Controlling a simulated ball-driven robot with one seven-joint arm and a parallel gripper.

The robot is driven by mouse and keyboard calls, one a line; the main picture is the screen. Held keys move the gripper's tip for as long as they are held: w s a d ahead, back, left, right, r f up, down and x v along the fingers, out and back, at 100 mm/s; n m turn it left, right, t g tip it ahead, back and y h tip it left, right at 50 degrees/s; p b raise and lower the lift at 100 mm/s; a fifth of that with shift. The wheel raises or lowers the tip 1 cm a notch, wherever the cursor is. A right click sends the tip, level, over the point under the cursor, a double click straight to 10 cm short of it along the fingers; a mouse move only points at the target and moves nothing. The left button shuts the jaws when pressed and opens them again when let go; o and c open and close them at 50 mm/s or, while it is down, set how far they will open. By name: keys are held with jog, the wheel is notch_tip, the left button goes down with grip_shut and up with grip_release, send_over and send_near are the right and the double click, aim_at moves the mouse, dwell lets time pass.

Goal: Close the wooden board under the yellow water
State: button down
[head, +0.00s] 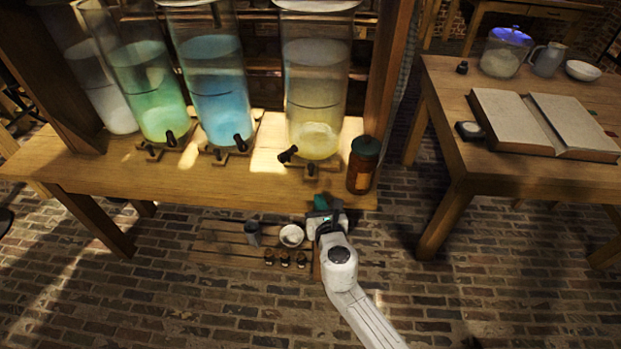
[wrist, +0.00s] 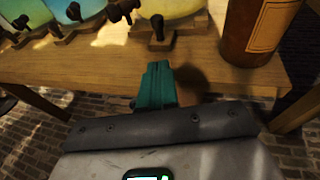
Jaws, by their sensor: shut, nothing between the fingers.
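The jar of yellow water (head: 315,110) stands on the wooden bench, with a black tap (head: 287,155) at its lower left. A small wooden board (head: 318,166) with a dark knob sticks out from under the jar's front. The board also shows in the wrist view (wrist: 150,43), with its dark knob (wrist: 158,24) upright on it. My gripper (head: 322,204) is at the bench's front edge, just in front of and below the board. In the wrist view its teal fingers (wrist: 157,80) are together and empty, apart from the board. The board's rear part is hidden under the jar.
A brown bottle with a green lid (head: 363,165) stands close to the right of the board. Blue (head: 215,90) and green (head: 150,95) water jars with their own boards stand left. A low shelf with a white bowl (head: 291,235) is below.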

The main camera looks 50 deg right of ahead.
aim_at(312, 172)
jog(key=x, duration=0.5)
jog(key=r+b+x, duration=0.1)
jog(key=x, duration=0.2)
jog(key=shift+w+d+f, duration=0.15)
jog(key=shift+w+d, duration=0.15)
jog(key=shift+w, duration=0.05)
jog(key=shift+w+d, duration=0.3)
jog(key=shift+w, duration=0.1)
jog(key=w+d+b, duration=0.1)
jog(key=w+d, duration=0.1)
jog(key=d, duration=0.1)
jog(key=shift+w, duration=0.2)
jog(key=shift+w+d, duration=0.15)
jog(key=shift+d, duration=0.05)
jog(key=shift+r, duration=0.25)
